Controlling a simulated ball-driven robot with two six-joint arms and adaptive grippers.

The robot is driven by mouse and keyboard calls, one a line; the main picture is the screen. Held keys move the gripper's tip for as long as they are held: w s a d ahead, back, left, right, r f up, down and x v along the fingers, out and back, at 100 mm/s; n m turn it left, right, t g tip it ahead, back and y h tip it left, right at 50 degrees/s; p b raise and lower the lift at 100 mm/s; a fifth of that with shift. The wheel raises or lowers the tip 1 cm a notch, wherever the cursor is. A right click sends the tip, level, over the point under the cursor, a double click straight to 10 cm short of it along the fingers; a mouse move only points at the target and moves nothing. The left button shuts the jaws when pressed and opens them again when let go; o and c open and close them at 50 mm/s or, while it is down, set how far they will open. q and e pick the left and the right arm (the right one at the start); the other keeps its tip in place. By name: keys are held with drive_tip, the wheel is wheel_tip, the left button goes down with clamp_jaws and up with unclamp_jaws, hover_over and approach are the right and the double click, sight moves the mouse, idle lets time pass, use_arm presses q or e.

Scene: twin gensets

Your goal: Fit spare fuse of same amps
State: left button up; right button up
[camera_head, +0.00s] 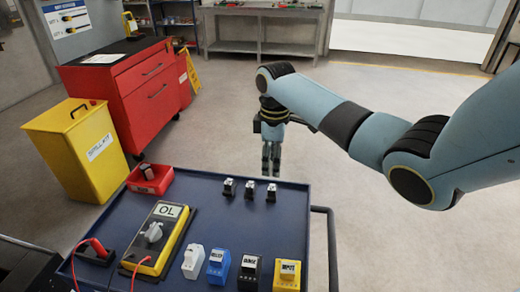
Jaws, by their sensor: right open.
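My right gripper (271,168) points down just beyond the far edge of the dark blue cart top (215,205); it is open and looks empty. Near it, three small black-and-white pieces (249,189) stand in a row near the cart's far edge; I cannot tell their markings. A small red bin (150,181) at the cart's far left holds a dark reddish piece (147,171). A yellow meter (160,240) with a grey knob reads OL. At the front stand a white block (192,262), a blue one (218,266), a black one (249,272) and a yellow one (288,275). My left gripper is out of view.
A red lead (97,247) with a black block lies left of the meter. A yellow bin (75,150) and red drawer cabinet (130,90) stand beyond the cart's left. A rail (330,240) runs along its right side. The floor (400,240) at right is clear.

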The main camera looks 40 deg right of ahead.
sight(272, 187)
drive_tip(key=shift+d+f+b, duration=0.15)
drive_tip(key=shift+f+b, duration=0.6)
drive_tip(key=shift+b, duration=0.4)
wheel_tip(272, 187, down, 4)
drive_tip(key=b, duration=0.4)
drive_tip(key=shift+f+b, duration=0.3)
drive_tip(key=shift+f, duration=0.1)
drive_tip(key=shift+f+b, duration=0.4)
drive_tip(key=shift+f, duration=1.15)
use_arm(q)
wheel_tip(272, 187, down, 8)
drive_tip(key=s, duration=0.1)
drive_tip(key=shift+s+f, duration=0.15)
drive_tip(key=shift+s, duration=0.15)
